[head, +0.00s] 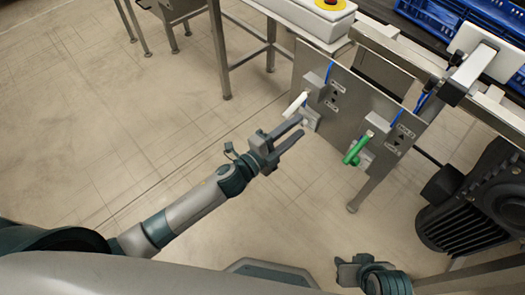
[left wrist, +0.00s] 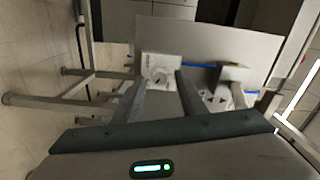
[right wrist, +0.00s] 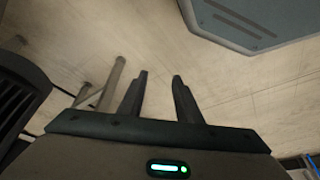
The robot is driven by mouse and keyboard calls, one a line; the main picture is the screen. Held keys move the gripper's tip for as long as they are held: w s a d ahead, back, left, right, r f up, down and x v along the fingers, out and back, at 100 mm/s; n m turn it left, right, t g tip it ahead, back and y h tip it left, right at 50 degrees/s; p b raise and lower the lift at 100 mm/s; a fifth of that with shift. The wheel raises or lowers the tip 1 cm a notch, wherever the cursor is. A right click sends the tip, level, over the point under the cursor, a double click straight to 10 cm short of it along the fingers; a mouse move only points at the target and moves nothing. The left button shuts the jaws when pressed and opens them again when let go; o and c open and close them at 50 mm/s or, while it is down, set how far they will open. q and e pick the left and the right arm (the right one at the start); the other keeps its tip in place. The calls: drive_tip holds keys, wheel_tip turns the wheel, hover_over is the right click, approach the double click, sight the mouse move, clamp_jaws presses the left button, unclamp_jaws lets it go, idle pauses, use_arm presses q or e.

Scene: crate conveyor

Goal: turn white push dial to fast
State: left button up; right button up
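The white push dial (left wrist: 160,76) sits on a light square plate on the metal panel (left wrist: 215,45). In the left wrist view it shows between my left fingertips, beyond them. In the head view the dial (head: 309,119) is at the panel's lower left, just under the white lever handle (head: 295,104). My left gripper (head: 298,128) is open and empty, its fingers pointing at the dial. I cannot tell whether a finger touches it. The dial's markings are too small to read. My right gripper (right wrist: 160,76) is open and empty, low over the floor, away from the panel.
A green lever handle (head: 357,148) is on the panel's right half. A dark motor (head: 475,205) stands at the right. Blue crates (head: 450,22) are on the conveyor at the top right. A red button on a yellow base (head: 330,3) is at the top. The floor at left is clear.

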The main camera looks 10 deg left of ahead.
use_arm(q)
drive_tip(key=v, duration=1.6)
drive_tip(key=shift+b, duration=0.45)
use_arm(e)
drive_tip(key=shift+w+a+t+y, duration=0.2)
drive_tip(key=shift+a+t+y, duration=0.15)
drive_tip(key=shift+a, duration=0.25)
use_arm(q)
drive_tip(key=shift+s, duration=0.15)
use_arm(e)
drive_tip(key=shift+w, duration=0.4)
